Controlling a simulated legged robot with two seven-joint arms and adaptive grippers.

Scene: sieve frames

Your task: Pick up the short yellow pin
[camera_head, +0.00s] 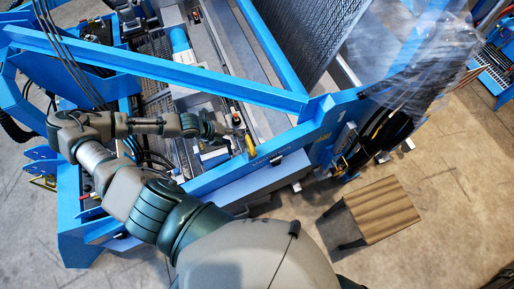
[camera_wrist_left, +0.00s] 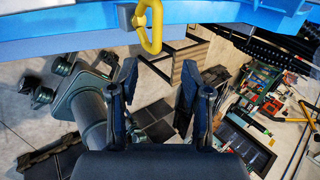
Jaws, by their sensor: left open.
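The yellow pin (camera_head: 250,146) shows as a small yellow piece at the blue frame's inner edge in the head view. In the left wrist view it is a yellow loop (camera_wrist_left: 153,28) at the top, joined to a small grey block on a blue beam. My left gripper (camera_head: 236,132) is just to the left of the pin and close to it in the head view. In the left wrist view its two fingers (camera_wrist_left: 158,85) are spread with nothing between them, and the loop lies beyond their tips. My right gripper is not in view.
Blue frame beams (camera_head: 160,68) surround the machine where my left arm reaches in. A dark ribbed screen panel (camera_head: 300,38) stands at the upper right. A wooden-topped stool (camera_head: 380,208) stands on the floor at right. Open floor (camera_head: 460,190) lies around it.

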